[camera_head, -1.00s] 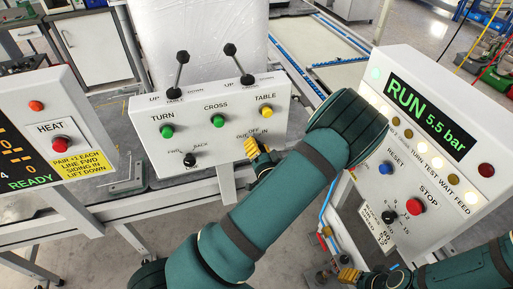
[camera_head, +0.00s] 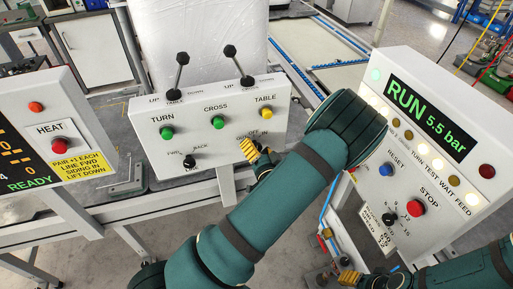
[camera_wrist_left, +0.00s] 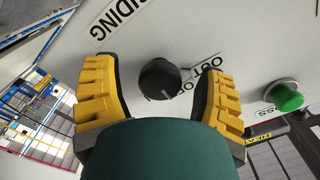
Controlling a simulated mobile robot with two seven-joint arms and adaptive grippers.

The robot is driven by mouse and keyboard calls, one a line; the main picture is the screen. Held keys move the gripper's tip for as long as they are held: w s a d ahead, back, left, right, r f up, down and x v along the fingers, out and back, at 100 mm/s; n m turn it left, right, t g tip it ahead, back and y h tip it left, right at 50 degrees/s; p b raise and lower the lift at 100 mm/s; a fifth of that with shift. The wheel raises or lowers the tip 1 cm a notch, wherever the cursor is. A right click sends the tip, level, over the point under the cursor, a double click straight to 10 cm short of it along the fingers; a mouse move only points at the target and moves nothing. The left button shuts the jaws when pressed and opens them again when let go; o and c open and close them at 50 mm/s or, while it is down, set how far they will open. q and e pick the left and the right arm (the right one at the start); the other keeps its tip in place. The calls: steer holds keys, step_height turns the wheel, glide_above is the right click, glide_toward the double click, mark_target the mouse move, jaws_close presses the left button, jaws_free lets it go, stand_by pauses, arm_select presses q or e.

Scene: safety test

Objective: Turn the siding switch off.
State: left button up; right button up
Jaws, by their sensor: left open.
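The siding switch (camera_wrist_left: 160,78) is a round black knob with a pale pointer line, on a white panel (camera_head: 205,150). In the left wrist view it sits between the two yellow fingers of my left gripper (camera_wrist_left: 163,92). The fingers are spread, with a gap on each side of the knob. SIDING and OUT/OFF labels show beside it; I cannot tell which setting the pointer marks. In the head view my left gripper (camera_head: 251,151) is at the panel's lower right, below the TABLE button, and hides the knob. My right gripper (camera_head: 350,277) is partly visible at the bottom.
The panel also carries a green TURN button (camera_head: 167,133), a green CROSS button (camera_head: 217,123), a yellow TABLE button (camera_head: 265,113), a black FWD/BACK knob (camera_head: 189,161) and two levers on top. A HEAT box (camera_head: 60,112) stands left, a RUN console (camera_head: 432,165) right.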

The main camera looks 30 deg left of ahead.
arm_select(q)
steer(key=v, duration=1.2)
